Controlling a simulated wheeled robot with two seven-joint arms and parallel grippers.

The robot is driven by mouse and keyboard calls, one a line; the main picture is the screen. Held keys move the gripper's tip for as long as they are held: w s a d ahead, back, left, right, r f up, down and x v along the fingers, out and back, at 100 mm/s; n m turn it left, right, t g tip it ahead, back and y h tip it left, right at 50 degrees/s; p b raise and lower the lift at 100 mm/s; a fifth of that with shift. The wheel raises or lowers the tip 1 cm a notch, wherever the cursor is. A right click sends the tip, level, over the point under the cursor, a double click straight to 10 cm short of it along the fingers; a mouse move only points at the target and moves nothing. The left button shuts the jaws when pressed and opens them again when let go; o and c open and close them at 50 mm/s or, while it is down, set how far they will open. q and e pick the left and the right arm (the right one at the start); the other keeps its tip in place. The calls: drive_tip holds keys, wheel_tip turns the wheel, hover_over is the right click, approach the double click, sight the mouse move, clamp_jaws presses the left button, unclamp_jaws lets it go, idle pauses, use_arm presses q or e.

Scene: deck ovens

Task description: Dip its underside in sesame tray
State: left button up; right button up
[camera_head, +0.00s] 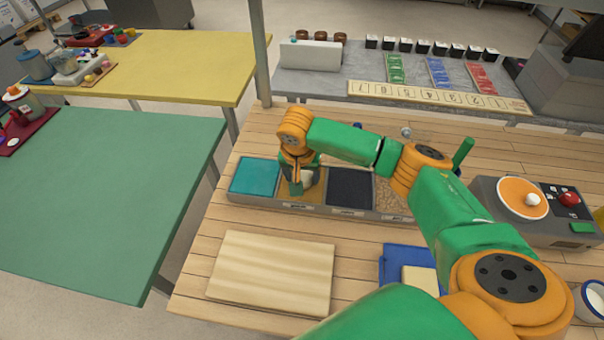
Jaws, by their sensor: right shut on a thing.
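A divided topping tray lies on the wooden table, and its front labels are too small to read. Its tan section, likely the sesame tray (316,196), lies between a teal section (254,177) and a dark section (350,188). My right gripper (299,184) points down over the tan section, shut on a small pale thing (309,177). The fingers and wrist hide most of that thing. I cannot tell whether its underside touches the tray's contents. My left gripper is not in view.
A pale wooden board (272,272) lies in front of the tray. A blue cloth (398,263) with a cream block (421,279) is to its right. A scale-like device (523,199) stands at the right. A green table (100,190) is at left.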

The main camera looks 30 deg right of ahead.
drive_tip(key=shift+s+f+p, duration=0.1)
drive_tip(key=shift+p, duration=0.4)
idle(1.2)
wheel_tip(320, 180, up, 6)
drive_tip(key=p, duration=0.6)
drive_tip(key=shift+p, duration=0.3)
drive_tip(key=shift+r+b, duration=0.35)
drive_tip(key=shift+r, duration=0.7)
